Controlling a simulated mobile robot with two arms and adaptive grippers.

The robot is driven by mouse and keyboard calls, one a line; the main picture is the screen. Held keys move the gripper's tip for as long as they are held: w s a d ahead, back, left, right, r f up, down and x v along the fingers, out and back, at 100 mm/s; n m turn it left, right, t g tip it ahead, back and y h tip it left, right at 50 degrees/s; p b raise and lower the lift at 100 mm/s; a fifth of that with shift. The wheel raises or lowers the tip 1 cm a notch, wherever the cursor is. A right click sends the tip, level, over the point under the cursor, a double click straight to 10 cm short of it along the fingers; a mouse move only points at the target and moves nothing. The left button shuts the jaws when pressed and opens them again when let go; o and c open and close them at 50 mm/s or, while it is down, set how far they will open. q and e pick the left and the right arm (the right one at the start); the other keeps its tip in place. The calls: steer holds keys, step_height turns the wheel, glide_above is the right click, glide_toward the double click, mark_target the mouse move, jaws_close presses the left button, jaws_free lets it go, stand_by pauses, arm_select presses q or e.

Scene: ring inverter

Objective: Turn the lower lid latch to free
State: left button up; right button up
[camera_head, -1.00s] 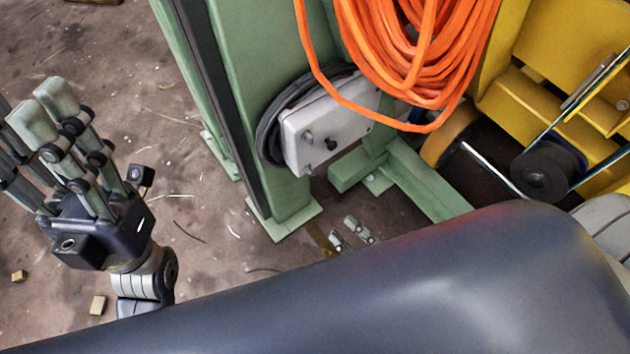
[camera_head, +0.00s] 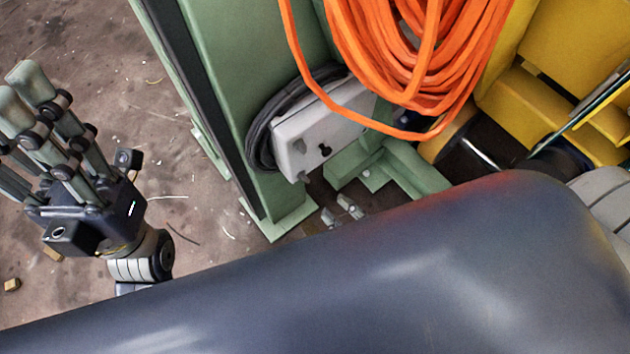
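A light grey box (camera_head: 345,118) with small fittings on its face is mounted on the green post. A dark keyhole-like fitting (camera_head: 325,150) and a grey knob (camera_head: 299,176) near the lower corner show on it. I cannot tell which is the lower lid latch, or its turn. Two small grey finger-like pieces (camera_head: 342,212) show below the box above my dark arm link. They look like tips of my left gripper; the rest is hidden.
A coil of orange cable (camera_head: 420,60) hangs in front of the box's upper right. Black cable (camera_head: 262,135) loops beside the box on the green post (camera_head: 225,70). Yellow machinery (camera_head: 560,70) stands right. My arm link covers the lower picture. Floor (camera_head: 90,50) at left is mostly clear.

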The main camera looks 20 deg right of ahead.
mark_target(307, 182)
steer(key=x, duration=0.7)
steer(key=shift+w+a+r+b, duration=0.1)
steer(key=shift+w+b, duration=0.2)
steer(key=shift+b, duration=0.1)
jaws_close()
